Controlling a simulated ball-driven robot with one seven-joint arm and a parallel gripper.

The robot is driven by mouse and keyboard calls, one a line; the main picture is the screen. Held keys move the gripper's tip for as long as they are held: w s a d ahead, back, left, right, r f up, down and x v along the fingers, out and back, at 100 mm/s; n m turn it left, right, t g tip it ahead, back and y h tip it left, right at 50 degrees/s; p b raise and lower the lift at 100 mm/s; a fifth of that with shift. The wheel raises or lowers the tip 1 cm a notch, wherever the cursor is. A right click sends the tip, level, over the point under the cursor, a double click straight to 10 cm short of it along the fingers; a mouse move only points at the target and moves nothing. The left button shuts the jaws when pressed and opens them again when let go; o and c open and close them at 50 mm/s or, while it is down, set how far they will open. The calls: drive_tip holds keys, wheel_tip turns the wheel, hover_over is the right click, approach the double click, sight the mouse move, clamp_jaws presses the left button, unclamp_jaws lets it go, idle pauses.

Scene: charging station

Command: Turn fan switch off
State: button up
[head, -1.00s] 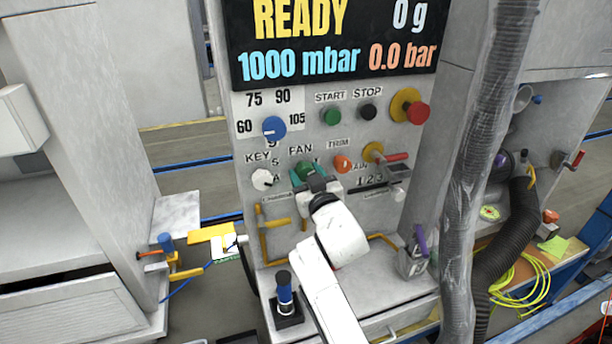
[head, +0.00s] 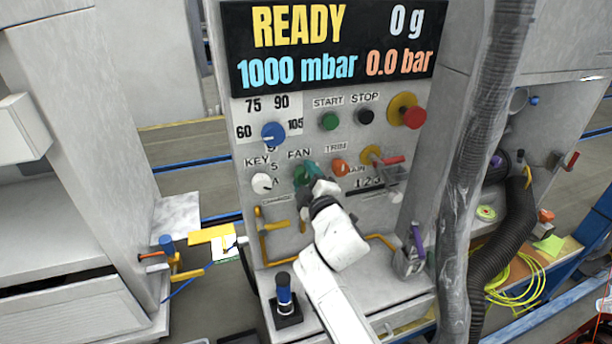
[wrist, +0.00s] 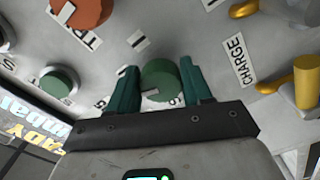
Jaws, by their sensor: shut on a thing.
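The fan switch is a round green knob (head: 300,176) under the FAN label on the grey control panel. My gripper (head: 311,168) is at the knob, its green fingers partly covering it in the head view. In the wrist view the green knob (wrist: 160,80) sits between the two green fingers of my gripper (wrist: 161,84), one on each side. The gripper is shut on the knob. The knob's pointer mark and exact angle are mostly hidden.
A white KEY knob (head: 262,183) is left of the fan knob and an orange TRIM knob (head: 339,167) is right. A blue dial (head: 273,134), green START button (head: 329,121) and red button (head: 414,117) are above. Yellow pipes (head: 267,226) run below.

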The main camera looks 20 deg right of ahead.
drive_tip(key=shift+n+p, duration=0.4)
drive_tip(key=shift+n, duration=1.1)
drive_tip(key=o, duration=1)
drive_tip(key=s+p, duration=0.1)
drive_tip(key=s, duration=0.9)
drive_tip(key=shift+s, duration=0.4)
